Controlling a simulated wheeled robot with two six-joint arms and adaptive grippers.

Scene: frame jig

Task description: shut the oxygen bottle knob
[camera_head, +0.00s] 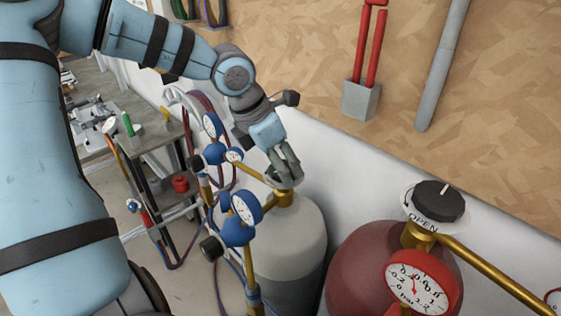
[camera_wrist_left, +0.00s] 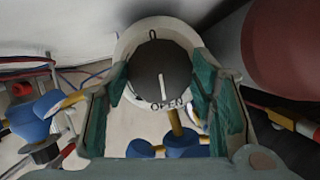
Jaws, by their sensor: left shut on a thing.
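The oxygen bottle (camera_head: 292,240) is the pale grey cylinder with the blue regulator, by the wall in the head view. My left gripper (camera_head: 285,172) comes down onto its valve from above, and its fingers mostly hide the knob there. In the left wrist view the round dark knob (camera_wrist_left: 160,68) sits between the two green-padded fingers of my left gripper (camera_wrist_left: 162,88), which is shut on it. The knob's white mark points down to the word OPEN on the pale dial plate (camera_wrist_left: 128,42). My right gripper is not in view.
A red bottle (camera_head: 365,255) stands to the right with its own dark knob (camera_head: 439,200) and red gauge (camera_head: 422,282). Blue gauges (camera_head: 243,208) and hoses stand close left of the gripped valve. A wooden board (camera_head: 300,50) is behind.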

